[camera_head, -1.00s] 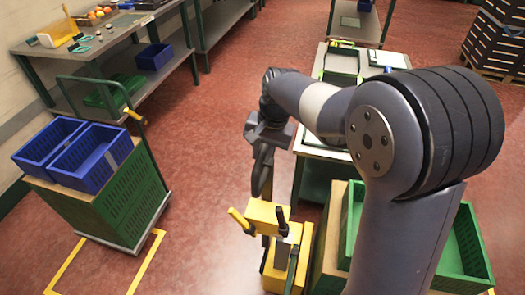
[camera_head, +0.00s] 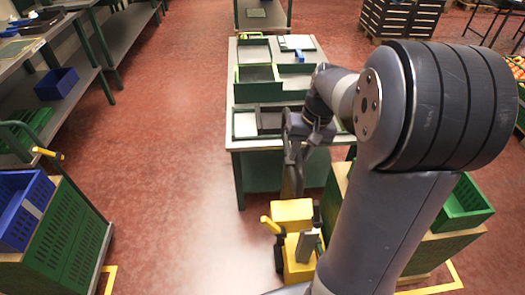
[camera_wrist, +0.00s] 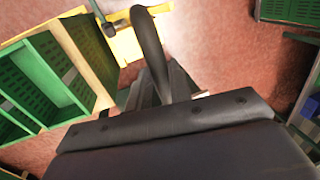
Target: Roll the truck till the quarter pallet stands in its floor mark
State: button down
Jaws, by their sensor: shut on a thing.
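The yellow truck (camera_head: 298,212) stands low in front of me in the head view, with its dark tiller (camera_head: 291,182) rising from it. My gripper (camera_head: 300,145) is shut on the top of that tiller. In the wrist view the tiller (camera_wrist: 147,42) curves up from the dark jaws, with the yellow truck body (camera_wrist: 127,45) beyond. A wood-edged load with green crates (camera_head: 461,206) stands right of the truck, partly behind my arm. The quarter pallet under it and the forks are hidden. A yellow floor mark line (camera_head: 440,287) shows at the load's lower right.
A work table (camera_head: 238,125) with trays stands just beyond the truck. A cart with blue crates (camera_head: 22,208) stands at left, by another yellow floor line (camera_head: 109,280). Shelving (camera_head: 85,70) runs along the left. Red floor between cart and table is clear.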

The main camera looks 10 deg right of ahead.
jog(key=s+d+p, duration=0.1)
jog(key=s+d, duration=0.1)
jog(key=d, duration=1.5)
jog(key=shift+s+d+p, duration=0.25)
jog(key=shift+d+p, duration=0.05)
jog(key=shift+p, duration=0.1)
jog(key=c, duration=1.4)
grip_release()
jog(key=shift+d, duration=0.2)
jog(key=shift+o, duration=0.5)
jog(key=v, duration=1)
jog(key=shift+r, duration=0.4)
jog(key=shift+a, duration=0.1)
